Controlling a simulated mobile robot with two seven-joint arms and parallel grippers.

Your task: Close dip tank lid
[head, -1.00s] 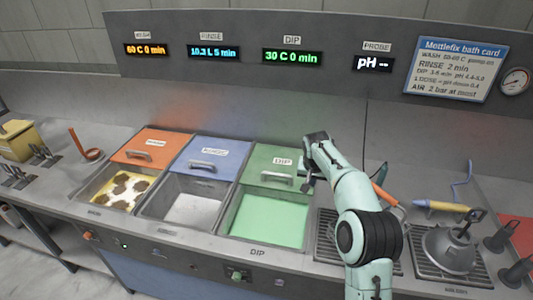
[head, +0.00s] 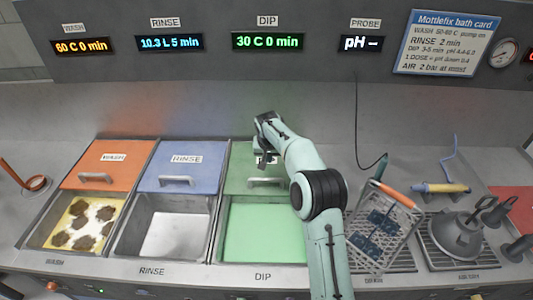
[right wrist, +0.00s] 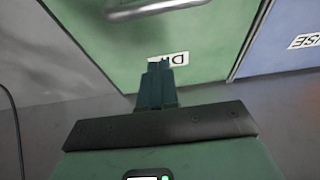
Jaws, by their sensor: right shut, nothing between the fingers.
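The dip tank (head: 218,243) holds green liquid, and its front part is uncovered. Its green lid (head: 238,172) covers the back part and carries a grey bar handle (head: 267,182). My right gripper (head: 266,163) is shut and empty, over the lid by the DIP label, behind the handle. In the right wrist view my shut fingers (right wrist: 157,80) overlap the label on the green lid (right wrist: 120,50), with the handle (right wrist: 155,8) at the top edge. I cannot tell whether the fingertips touch the lid. My left gripper is not in view.
Left of the dip tank are the rinse tank with a blue lid (head: 187,158) and the wash tank with an orange lid (head: 112,155). A wire basket (head: 382,222) stands right of my arm. A grey wall panel (head: 215,90) rises behind.

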